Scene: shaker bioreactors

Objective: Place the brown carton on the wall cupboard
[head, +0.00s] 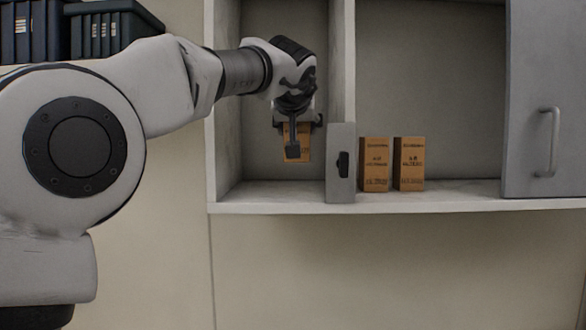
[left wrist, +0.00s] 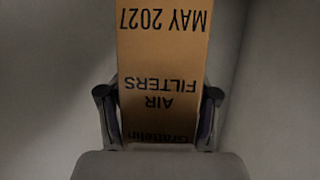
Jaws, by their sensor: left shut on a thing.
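My left gripper (head: 297,135) is shut on a brown carton (head: 303,148), inside the left compartment of the wall cupboard (head: 270,207). The carton is partly hidden behind the gripper in the head view. Its bottom shows above the cupboard floor, with a gap below it. In the left wrist view the carton (left wrist: 162,60) sits between the two fingers (left wrist: 158,115), its printed face reading "AIR FILTERS" and "MAY 2027" upside down. My right gripper is not in view.
A grey door (head: 530,100) covers the right end. Dark bins (head: 100,35) sit upper left.

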